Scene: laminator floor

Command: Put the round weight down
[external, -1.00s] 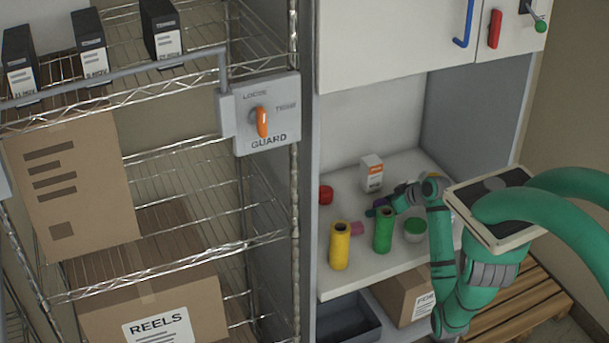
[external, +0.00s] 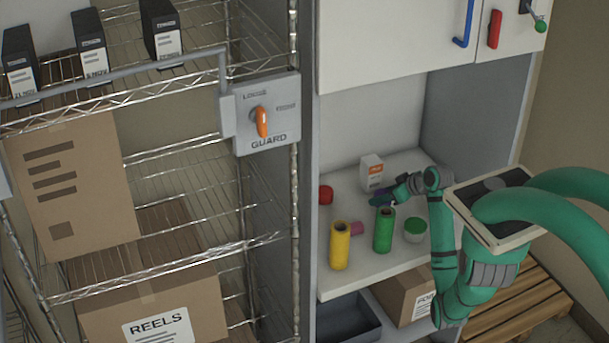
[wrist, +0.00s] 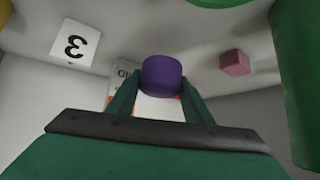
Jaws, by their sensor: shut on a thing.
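A purple round weight (wrist: 161,75) sits between the two fingers of my gripper (wrist: 160,84) in the wrist view, with a finger against each side. My gripper is shut on it. In the external view my gripper (external: 381,198) is over the cabinet shelf (external: 385,272), behind the green roll and in front of the white box. The weight is small and dark there. I cannot tell how far its underside is from the shelf.
A yellow roll (external: 340,245), a green roll (external: 383,231), a pink block (external: 356,228), a green-lidded tub (external: 414,231), a red item (external: 326,195) and a white box (external: 371,170) stand on the shelf. Bare shelf lies at the front right.

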